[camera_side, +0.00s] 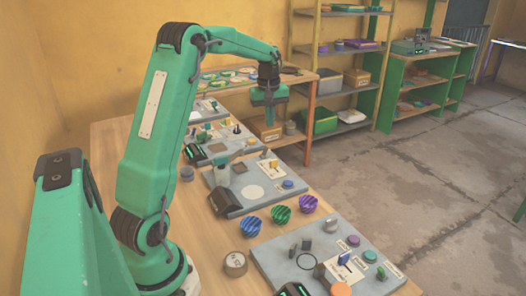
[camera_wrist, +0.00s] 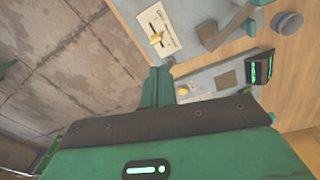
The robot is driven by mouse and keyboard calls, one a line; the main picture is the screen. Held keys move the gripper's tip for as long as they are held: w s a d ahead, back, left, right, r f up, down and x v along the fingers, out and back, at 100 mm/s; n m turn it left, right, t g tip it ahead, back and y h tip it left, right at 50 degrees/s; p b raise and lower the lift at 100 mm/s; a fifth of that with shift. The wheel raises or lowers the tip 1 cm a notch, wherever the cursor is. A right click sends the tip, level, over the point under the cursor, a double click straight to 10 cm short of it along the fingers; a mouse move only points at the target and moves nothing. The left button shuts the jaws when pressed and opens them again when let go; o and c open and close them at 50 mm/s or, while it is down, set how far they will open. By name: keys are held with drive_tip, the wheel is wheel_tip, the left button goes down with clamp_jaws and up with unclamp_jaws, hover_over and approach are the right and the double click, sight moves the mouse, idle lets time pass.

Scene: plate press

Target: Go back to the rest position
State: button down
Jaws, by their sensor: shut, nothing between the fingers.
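My gripper (camera_side: 270,120) hangs from the raised green arm, pointing down, above the far part of the table. Its fingers are together with nothing between them. In the wrist view my gripper's fingers (camera_wrist: 158,75) show as two green bars side by side, in front of the grey panels. In the side view it appears apart from the panels and the table, held in the air.
The wooden table (camera_side: 214,258) bears several grey panels, including a near one (camera_side: 285,258) with buttons and a middle one (camera_side: 228,200). Blue, green and purple ridged knobs (camera_side: 280,214) lie between these two. Shelves (camera_side: 335,48) stand behind. The concrete floor (camera_side: 440,150) at right is clear.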

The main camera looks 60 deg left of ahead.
drive_tip(key=s+d+r+m+t, duration=0.1)
drive_tip(key=s+d+r+m, duration=0.3)
drive_tip(key=d, duration=0.5)
drive_tip(key=s+d+r+m+t, duration=0.1)
drive_tip(key=s+d+r+m, duration=0.25)
drive_tip(key=d, duration=0.55)
drive_tip(key=s+d+f+m+t, duration=0.2)
drive_tip(key=s+d+m, duration=0.5)
drive_tip(key=s+d, duration=0.3)
drive_tip(key=shift+s+d+t+h, duration=0.3)
drive_tip(key=shift+s+t, duration=0.1)
drive_tip(key=shift+s, duration=1.6)
